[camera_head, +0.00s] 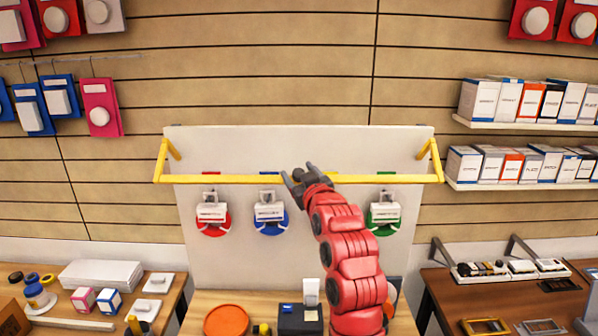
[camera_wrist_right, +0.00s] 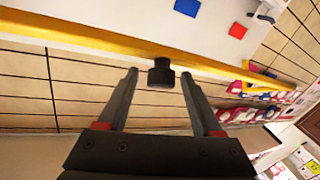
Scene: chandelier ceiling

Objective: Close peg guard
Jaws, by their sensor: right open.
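The peg guard is a yellow bar (camera_head: 230,179) that runs across the upper part of a white board (camera_head: 230,144). Its two short side arms (camera_head: 161,160) reach back toward the board's top corners. My right gripper (camera_head: 298,172) is at the bar, near its middle. In the right wrist view the yellow bar (camera_wrist_right: 90,36) slants across, with a black knob (camera_wrist_right: 161,73) on it. The open fingers of my right gripper (camera_wrist_right: 158,76) stand on either side of the knob; I cannot tell whether they touch it. My left gripper is not in view.
Red (camera_head: 212,216), blue (camera_head: 270,214) and green (camera_head: 385,214) items with white labels hang on the board below the bar. A table with an orange round dish (camera_head: 226,321) stands below. Side tables stand left and right. Shelves of boxes (camera_head: 500,166) are at right.

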